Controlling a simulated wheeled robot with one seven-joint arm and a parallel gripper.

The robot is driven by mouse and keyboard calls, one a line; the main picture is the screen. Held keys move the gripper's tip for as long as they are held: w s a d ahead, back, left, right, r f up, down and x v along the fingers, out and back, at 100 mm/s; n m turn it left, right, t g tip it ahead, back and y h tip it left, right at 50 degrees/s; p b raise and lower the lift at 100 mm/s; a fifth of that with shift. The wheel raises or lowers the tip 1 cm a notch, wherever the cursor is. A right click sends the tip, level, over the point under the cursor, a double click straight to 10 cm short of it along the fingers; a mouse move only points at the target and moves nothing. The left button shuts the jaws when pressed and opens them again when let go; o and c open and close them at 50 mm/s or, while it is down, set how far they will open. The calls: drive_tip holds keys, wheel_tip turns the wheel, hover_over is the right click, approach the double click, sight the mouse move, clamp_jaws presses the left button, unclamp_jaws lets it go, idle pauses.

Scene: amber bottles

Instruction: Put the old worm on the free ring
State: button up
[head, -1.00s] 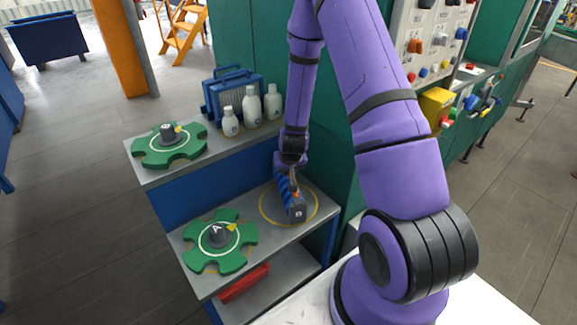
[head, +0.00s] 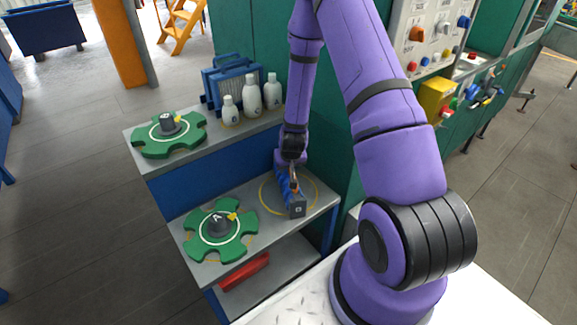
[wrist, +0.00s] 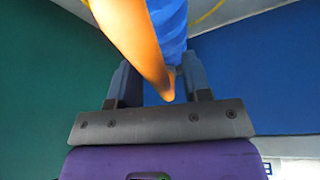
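The old worm, a blue spiral with an orange part and a dark grey end block (head: 297,207), shows in the head view over the yellow ring (head: 262,197) on the lower shelf. It is tilted or lying towards the front, with its block over the ring's front part. I cannot tell whether it touches the shelf. My gripper (head: 290,172) is at its far upper end. In the wrist view, my gripper's fingers (wrist: 164,85) stand either side of the worm's blue body (wrist: 172,30) and its orange part (wrist: 140,40). The worm's far end is out of that view.
A green star wheel (head: 195,245) sits left on the lower shelf (head: 250,190); another (head: 150,146) is on the upper shelf. White bottles (head: 252,98) and a blue rack (head: 215,95) stand upper right. A red object (head: 245,272) lies below. A green wall is close behind.

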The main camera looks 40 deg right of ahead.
drive_tip(key=s+a+r+n+y, duration=0.1)
drive_tip(key=s+a+r, duration=0.25)
drive_tip(key=r, duration=0.75)
drive_tip(key=s+a+r+n+t, duration=0.1)
drive_tip(key=s+a+r, duration=0.25)
drive_tip(key=r, duration=0.85)
drive_tip(key=s+a+r+y, duration=0.1)
drive_tip(key=s+a+r, duration=0.25)
drive_tip(key=r, duration=0.75)
drive_tip(key=s+a+r+n, duration=0.1)
drive_tip(key=s+r, duration=0.5)
drive_tip(key=s, duration=0.2)
drive_tip(key=s+a+r+n, duration=0.1)
drive_tip(key=s+a+r, duration=0.1)
drive_tip(key=s+r, duration=0.4)
drive_tip(key=s, duration=0.3)
drive_tip(key=shift+s, duration=0.2)
